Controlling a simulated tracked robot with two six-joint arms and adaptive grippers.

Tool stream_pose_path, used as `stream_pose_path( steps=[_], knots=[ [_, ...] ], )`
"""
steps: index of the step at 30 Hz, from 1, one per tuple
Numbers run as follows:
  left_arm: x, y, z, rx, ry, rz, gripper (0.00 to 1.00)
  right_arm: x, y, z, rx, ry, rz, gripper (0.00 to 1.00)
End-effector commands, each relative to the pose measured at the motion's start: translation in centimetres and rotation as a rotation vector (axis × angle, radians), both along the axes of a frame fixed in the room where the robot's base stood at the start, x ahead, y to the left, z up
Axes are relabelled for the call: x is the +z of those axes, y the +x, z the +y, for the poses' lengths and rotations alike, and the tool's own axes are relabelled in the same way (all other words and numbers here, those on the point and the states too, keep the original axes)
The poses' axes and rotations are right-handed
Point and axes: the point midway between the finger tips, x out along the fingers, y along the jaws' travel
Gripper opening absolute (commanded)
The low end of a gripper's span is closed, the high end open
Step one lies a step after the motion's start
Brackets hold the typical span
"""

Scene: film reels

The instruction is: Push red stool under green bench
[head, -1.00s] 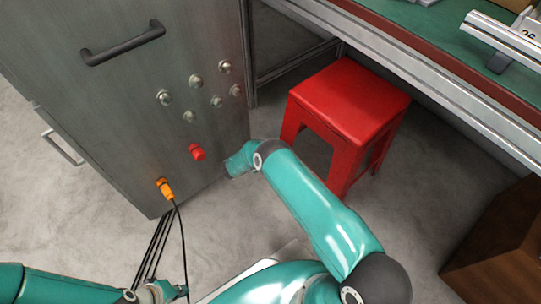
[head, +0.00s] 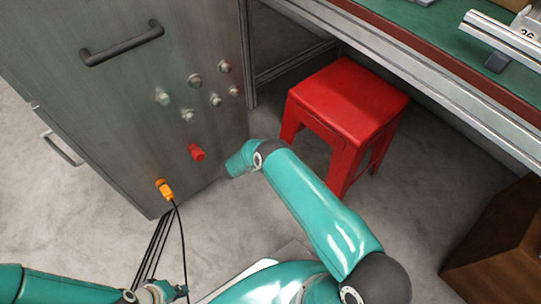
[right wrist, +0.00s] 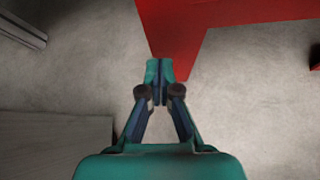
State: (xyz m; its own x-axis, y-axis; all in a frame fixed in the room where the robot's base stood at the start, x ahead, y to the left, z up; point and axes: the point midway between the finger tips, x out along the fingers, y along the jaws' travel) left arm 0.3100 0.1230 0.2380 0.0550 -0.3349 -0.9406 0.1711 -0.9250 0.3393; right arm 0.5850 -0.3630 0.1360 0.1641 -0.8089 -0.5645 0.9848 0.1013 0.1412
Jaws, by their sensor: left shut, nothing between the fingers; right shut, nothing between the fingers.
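The red stool (head: 350,98) stands upright on the floor beside the green bench (head: 440,40). Its far edge meets the bench's front edge in the head view; I cannot tell whether any of it is underneath. My left gripper (head: 167,291) is at the bottom left of the head view, shut and empty, far from the stool. In the right wrist view my right gripper (right wrist: 158,72) is shut and empty. Its tips overlap a red stool leg (right wrist: 176,42); contact is unclear.
A grey metal cabinet (head: 120,100) with knobs, a red button (head: 196,152) and an orange plug (head: 165,189) with a cable stands left of the stool. A brown wooden box (head: 500,245) is at the lower right. Floor (head: 420,185) between stool and box is clear.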

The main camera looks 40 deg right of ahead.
Motion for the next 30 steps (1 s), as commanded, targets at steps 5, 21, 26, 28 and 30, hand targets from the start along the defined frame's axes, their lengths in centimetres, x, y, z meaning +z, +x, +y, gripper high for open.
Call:
stream_pose_path(
  steps=[5, 21, 26, 28, 30],
  knots=[
    [-0.2, 0.0, 0.0, 0.000, 0.000, 0.000, 0.00, -0.1, -0.1, -1.2, -0.001, 0.000, 0.001, 0.00],
    [-0.7, 0.0, 0.0, 0.000, 0.000, 0.000, 0.00, -0.1, -0.6, -5.1, -0.005, 0.000, 0.001, 0.00],
    [-1.0, 0.0, 0.0, 0.000, 0.000, 0.000, 0.00, -0.1, -0.7, -6.2, -0.005, 0.000, 0.001, 0.00],
    [-1.1, 0.0, 0.0, 0.000, 0.000, 0.000, 0.00, -0.1, -0.7, -6.7, -0.005, 0.000, 0.000, 0.00],
    [-1.2, 0.0, 0.0, 0.000, 0.000, 0.000, 0.00, -0.1, -0.8, -7.2, -0.005, -0.001, 0.000, 0.00]
  ],
)
